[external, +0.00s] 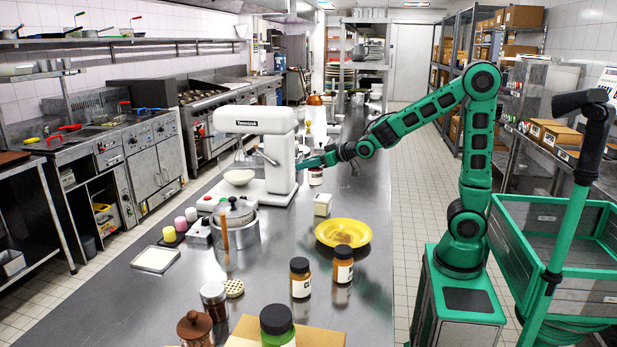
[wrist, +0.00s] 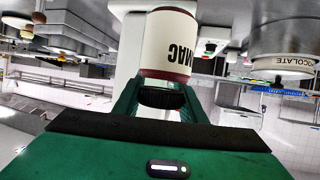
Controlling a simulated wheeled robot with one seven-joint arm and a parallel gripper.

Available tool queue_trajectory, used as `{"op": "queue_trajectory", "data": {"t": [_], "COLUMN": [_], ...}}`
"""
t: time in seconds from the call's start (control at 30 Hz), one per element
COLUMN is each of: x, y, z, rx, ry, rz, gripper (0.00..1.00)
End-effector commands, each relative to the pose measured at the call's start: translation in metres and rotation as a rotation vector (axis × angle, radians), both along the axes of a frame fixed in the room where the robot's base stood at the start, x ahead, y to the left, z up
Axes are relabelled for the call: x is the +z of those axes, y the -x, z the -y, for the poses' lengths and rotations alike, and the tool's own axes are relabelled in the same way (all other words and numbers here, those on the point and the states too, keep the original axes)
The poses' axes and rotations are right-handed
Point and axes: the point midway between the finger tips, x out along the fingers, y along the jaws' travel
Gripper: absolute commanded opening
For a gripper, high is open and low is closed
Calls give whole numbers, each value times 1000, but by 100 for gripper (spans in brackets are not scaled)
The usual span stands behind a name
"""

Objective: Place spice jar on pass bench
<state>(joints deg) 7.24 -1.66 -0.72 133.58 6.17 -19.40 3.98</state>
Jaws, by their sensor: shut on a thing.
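The spice jar (wrist: 168,45) has a white label with the letters MAC, a dark red band and a black lid; it appears upside down in the wrist view. My gripper (wrist: 160,98) is shut on it at the lid end, with green fingers on both sides. In the external view, my gripper (external: 308,162) is beside the white stand mixer, with a small labelled jar (external: 316,177) just below it, apparently the same one. The long steel bench (external: 290,232) runs beneath. I cannot tell whether the jar touches it.
The white mixer (external: 262,140) stands close left of my gripper. A white square container (external: 322,204), a yellow plate (external: 343,232) and two orange-brown jars (external: 300,280) are nearer the camera. A steel pot (external: 238,225) is at left. Bare steel shows right of the gripper.

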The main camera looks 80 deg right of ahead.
Motion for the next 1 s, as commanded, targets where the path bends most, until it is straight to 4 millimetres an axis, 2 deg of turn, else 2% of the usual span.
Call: {"op": "queue_trajectory", "data": {"t": [0.03,0.3,0.4,0.5,0.6,0.77,1.0], "x": [1,7,9,11,11,11,-13], "y": [-1,8,16,24,31,37,41], "z": [26,151,190,221,242,262,302], "rx": [-50,-308,-390,-457,-503,-540,-547], "ry": [2,4,3,2,1,1,0], "rz": [0,1,4,7,8,11,9], "gripper": [8,8,8,8,8,8,8]}}
